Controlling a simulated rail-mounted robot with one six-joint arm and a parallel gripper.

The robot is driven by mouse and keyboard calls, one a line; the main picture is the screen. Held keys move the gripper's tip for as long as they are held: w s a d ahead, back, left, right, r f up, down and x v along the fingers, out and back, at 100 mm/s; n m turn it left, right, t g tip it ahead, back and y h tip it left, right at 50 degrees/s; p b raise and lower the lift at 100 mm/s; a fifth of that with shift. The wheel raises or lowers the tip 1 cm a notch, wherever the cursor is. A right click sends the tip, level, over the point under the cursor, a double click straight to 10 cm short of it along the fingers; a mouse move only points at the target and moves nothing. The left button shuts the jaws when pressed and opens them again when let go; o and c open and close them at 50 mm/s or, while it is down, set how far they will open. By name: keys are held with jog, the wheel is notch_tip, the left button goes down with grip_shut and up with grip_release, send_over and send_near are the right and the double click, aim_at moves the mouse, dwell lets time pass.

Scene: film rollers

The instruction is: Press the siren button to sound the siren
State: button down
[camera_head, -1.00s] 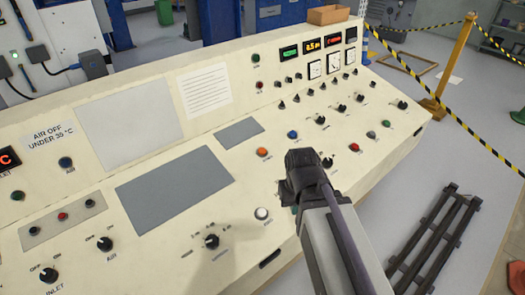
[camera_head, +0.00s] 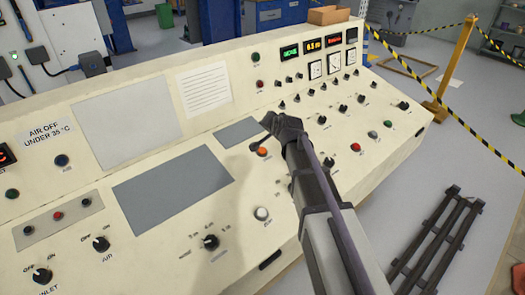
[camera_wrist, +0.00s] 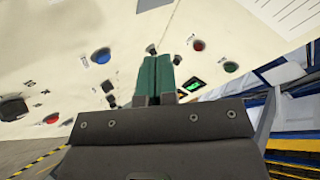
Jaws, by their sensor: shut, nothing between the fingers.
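My gripper (camera_head: 260,143) is shut and empty, low over the cream control panel (camera_head: 225,185), right at an orange button (camera_head: 262,152). I cannot tell whether it touches the panel or button. In the wrist view my gripper's green fingers (camera_wrist: 155,72) are together, with nothing between them. A blue button (camera_wrist: 100,56) is left of the fingers, and a red button (camera_wrist: 198,45) and a green button (camera_wrist: 230,66) are to their right. A white button (camera_head: 261,213) sits nearer the front. The small labels are too blurred to read, so I cannot tell which button is the siren's.
Several knobs and switches crowd the panel, including a black selector knob (camera_head: 211,242). A red button (camera_head: 355,147) lies right of my arm. Lit displays (camera_head: 312,45) stand at the back. A dark rail frame (camera_head: 440,245) lies on the floor at right.

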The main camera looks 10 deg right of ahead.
aim_at(265, 151)
jog(key=shift+f, duration=0.15)
jog(key=f+b, duration=0.2)
jog(key=b, duration=0.1)
jog(key=w+f+b, duration=0.1)
jog(key=f+b, duration=0.1)
jog(key=f, duration=0.1)
jog(key=a+f+b, duration=0.1)
jog(key=f+b, duration=0.2)
jog(key=shift+w+f+b, duration=0.2)
jog(key=shift+w+b, duration=0.1)
jog(key=shift+w, duration=0.05)
dwell(1.7)
jog(key=shift+a+f+b, duration=0.1)
jog(key=shift+f+b, duration=0.3)
jog(key=shift+w+f+b, duration=0.15)
jog(key=shift+f+b, duration=0.3)
dwell(0.5)
jog(key=shift+r, duration=0.1)
jog(key=shift+s+r+p, duration=0.2)
jog(key=shift+r+p, duration=0.6)
jog(key=shift+p, duration=0.1)
